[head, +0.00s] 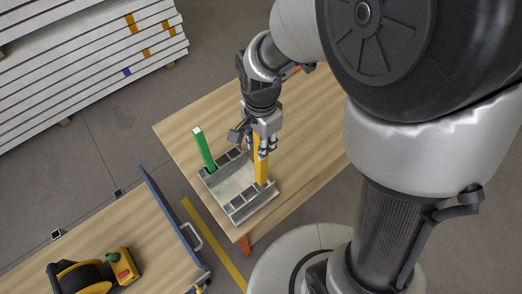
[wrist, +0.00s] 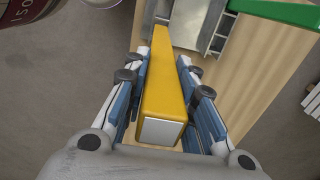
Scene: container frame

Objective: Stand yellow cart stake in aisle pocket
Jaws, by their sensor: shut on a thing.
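The yellow cart stake (head: 261,160) is upright in my gripper (head: 266,141), over the grey pocketed frame (head: 238,186) on the wooden table. In the wrist view the yellow stake (wrist: 167,75) runs between both fingers of my gripper (wrist: 168,85), its square end facing the camera. Its lower end reaches the right side of the frame, by the row of pockets; I cannot tell whether it is inside a pocket. A green stake (head: 204,148) stands at the frame's far left corner, and part of it shows in the wrist view (wrist: 285,12).
The wooden table (head: 310,120) is bare to the right of the frame. A blue-edged cart (head: 172,220) at lower left carries a black-and-yellow cable reel (head: 85,277). White stacked panels (head: 90,50) lie at upper left.

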